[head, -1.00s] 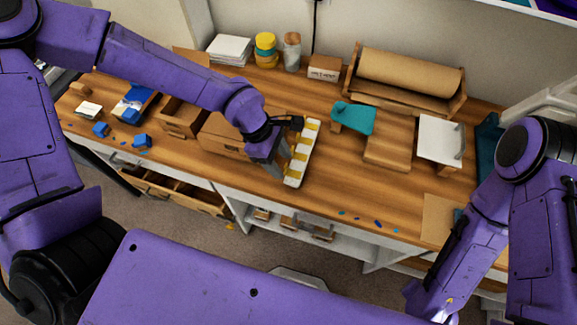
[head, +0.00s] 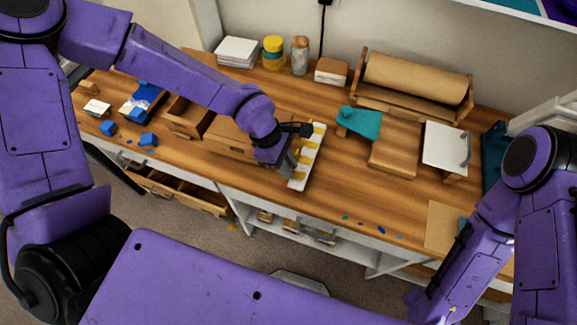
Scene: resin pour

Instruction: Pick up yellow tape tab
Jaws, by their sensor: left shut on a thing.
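A long white strip (head: 319,139) with several yellow tape tabs (head: 310,144) on it lies on the wooden bench near its middle. My left gripper (head: 286,173) is at the strip's left side, near its front end, with its fingers pointing down. It is shut on a yellow tape tab, but the fingers and wrist hide the held tab. I cannot tell whether that tab is clear of the strip. My right arm shows at the right edge, and its gripper is not visible.
Brown wooden boxes (head: 228,140) stand just left of my left gripper. A teal piece (head: 360,122), a wooden block (head: 393,150) and a paper roll (head: 416,78) are to the right. Blue pieces (head: 148,140) lie at the left. The bench front right of the strip is mostly clear.

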